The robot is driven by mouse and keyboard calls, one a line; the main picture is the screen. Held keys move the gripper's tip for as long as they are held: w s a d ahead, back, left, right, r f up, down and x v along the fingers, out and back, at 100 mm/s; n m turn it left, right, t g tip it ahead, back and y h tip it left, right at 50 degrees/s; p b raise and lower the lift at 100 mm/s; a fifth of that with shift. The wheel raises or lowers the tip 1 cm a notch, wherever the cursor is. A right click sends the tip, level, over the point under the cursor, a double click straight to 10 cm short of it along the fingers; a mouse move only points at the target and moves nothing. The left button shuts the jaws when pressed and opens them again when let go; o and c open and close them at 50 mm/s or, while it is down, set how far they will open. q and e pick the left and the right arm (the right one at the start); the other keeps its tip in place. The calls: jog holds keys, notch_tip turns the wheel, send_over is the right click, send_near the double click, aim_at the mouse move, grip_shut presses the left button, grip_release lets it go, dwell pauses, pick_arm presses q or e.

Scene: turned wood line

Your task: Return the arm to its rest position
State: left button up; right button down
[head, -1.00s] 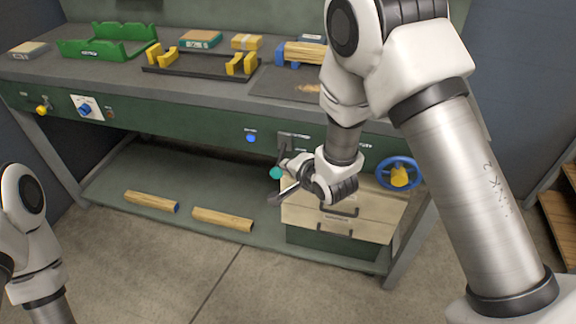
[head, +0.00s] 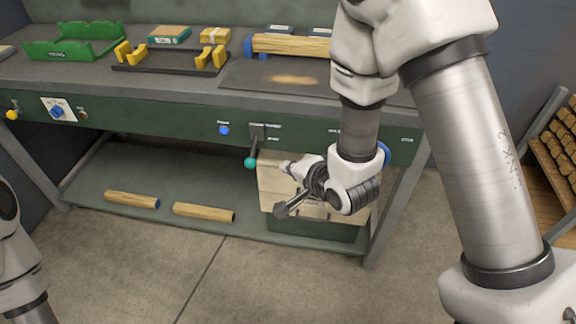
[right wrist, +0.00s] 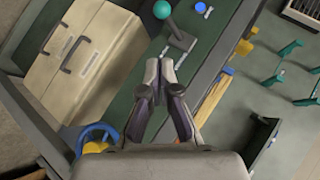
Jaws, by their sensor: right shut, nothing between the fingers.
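My right gripper (head: 283,211) hangs in front of the drawer box under the bench in the head view. In the right wrist view its fingers (right wrist: 159,68) are together and empty. A lever with a teal knob (head: 250,162) on the bench front is left of the gripper, apart from it; the knob also shows in the right wrist view (right wrist: 162,9). My right arm comes down from the upper right and hides part of the bench and most of the blue handwheel (head: 385,153). My left arm shows only in part at the lower left; its gripper is out of the picture.
The bench (head: 150,109) carries a green tray (head: 75,46), a black rack with yellow supports (head: 165,66) and a wood piece (head: 290,44). Two wood pieces (head: 131,199) (head: 203,212) lie on the lower shelf. A rack of wood blocks stands at right. The floor in front is clear.

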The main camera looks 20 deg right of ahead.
jog(key=s+d+f+n+g+h+p, duration=0.1)
jog(key=s+f+n+g+p, duration=0.3)
jog(key=s+f, duration=0.5)
jog(key=s+d+f+n+g+p, duration=0.3)
jog(key=s+f+n+g, duration=0.4)
jog(key=s, duration=0.9)
notch_tip(320, 180, down, 2)
jog(key=shift+s+f+n+h+p, duration=0.1)
jog(key=shift+s+n+h+p, duration=0.3)
jog(key=shift+n+p, duration=0.15)
